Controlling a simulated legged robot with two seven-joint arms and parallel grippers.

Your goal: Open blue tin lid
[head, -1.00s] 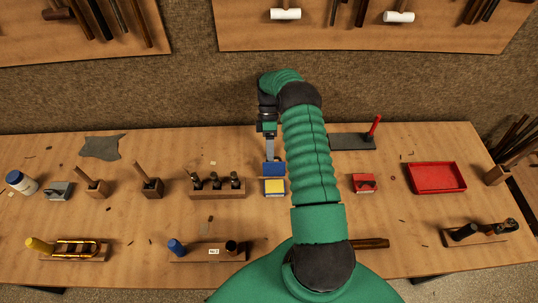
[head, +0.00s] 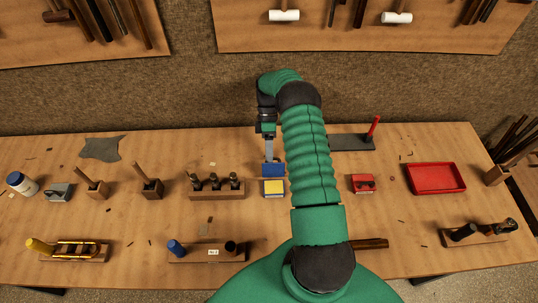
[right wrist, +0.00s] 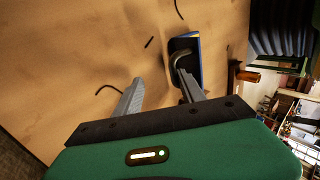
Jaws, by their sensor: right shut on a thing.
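The blue tin (head: 274,193) stands on the workbench near the middle in the head view, with a yellow patch facing up. Its blue lid (head: 273,170) shows as a blue panel at the far side of the yellow patch and looks raised. My right gripper (head: 269,160) reaches down to the lid from behind and is shut on it. In the right wrist view the fingers (right wrist: 158,77) look apart, with a blue-edged dark panel (right wrist: 187,47) and a grey hooked part by one fingertip. The exact contact is hard to see. My left gripper is not in view.
A wooden block with several dark tools (head: 217,190) stands left of the tin. A red tin (head: 363,184) and a red tray (head: 436,178) lie to the right. A dark plate (head: 350,142) with a red handle is behind. My right arm hides part of the bench.

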